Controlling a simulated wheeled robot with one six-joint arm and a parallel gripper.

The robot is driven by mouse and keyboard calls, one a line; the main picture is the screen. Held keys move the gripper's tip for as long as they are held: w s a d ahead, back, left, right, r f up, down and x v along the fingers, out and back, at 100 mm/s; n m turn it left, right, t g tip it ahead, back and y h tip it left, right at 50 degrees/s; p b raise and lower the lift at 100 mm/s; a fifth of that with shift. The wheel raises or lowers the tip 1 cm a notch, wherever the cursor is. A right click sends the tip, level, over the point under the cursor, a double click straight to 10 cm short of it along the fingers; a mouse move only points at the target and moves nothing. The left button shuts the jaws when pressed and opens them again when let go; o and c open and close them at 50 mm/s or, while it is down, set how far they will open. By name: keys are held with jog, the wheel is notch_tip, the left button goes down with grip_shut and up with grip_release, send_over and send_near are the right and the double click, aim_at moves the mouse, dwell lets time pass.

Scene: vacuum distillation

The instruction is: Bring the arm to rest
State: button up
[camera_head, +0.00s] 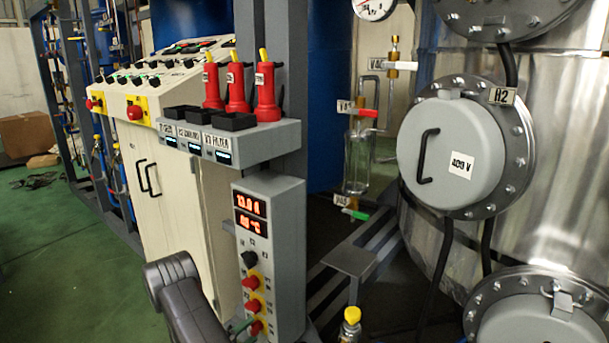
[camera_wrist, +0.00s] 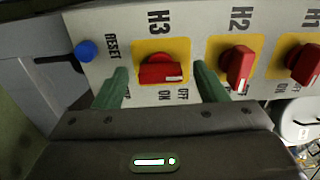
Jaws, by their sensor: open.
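My gripper (camera_wrist: 160,82) is open, with its two green fingers on either side of the red H3 knob (camera_wrist: 160,70) in the wrist view. I cannot tell whether the fingers touch it. The H3 knob's handle lies crosswise between the fingers, unlike the red H2 knob (camera_wrist: 239,66) and H1 knob (camera_wrist: 304,63) beside it. In the head view my dark arm comes up from the bottom edge to the lower part of the grey control box (camera_head: 285,240), and a green finger shows by its lowest red knob (camera_head: 257,328).
A blue RESET button (camera_wrist: 87,51) is beside H3. Above the box, a grey shelf (camera_head: 285,135) bears several red handsets (camera_head: 237,88). A cream console (camera_head: 150,190) stands behind. A steel vessel (camera_head: 550,180) and a step (camera_head: 350,258) are at right. Green floor (camera_head: 80,270) is open at left.

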jog(key=p+v, duration=0.2)
jog(key=v, duration=1.2)
jog(key=w+d+m, duration=0.1)
jog(key=w+d, duration=0.2)
jog(key=w+d+m+b, duration=0.1)
jog(key=w+d, duration=0.1)
jog(key=w, duration=0.2)
jog(key=w+d+m+b, duration=0.1)
jog(key=w+d, duration=0.2)
jog(key=w, duration=0.1)
jog(key=shift+w+d+m, duration=0.1)
jog(key=shift+d+m, duration=0.25)
jog(key=shift+m, duration=0.05)
jog(key=m, duration=0.4)
jog(key=shift+r+m, duration=0.15)
jog(key=shift+m, duration=0.15)
jog(key=m+p, duration=0.1)
jog(key=m, duration=0.2)
jog(key=shift+m, duration=0.4)
jog(key=shift+d+m+p, duration=0.1)
jog(key=shift+m+p, duration=0.7)
jog(key=shift+m, duration=1)
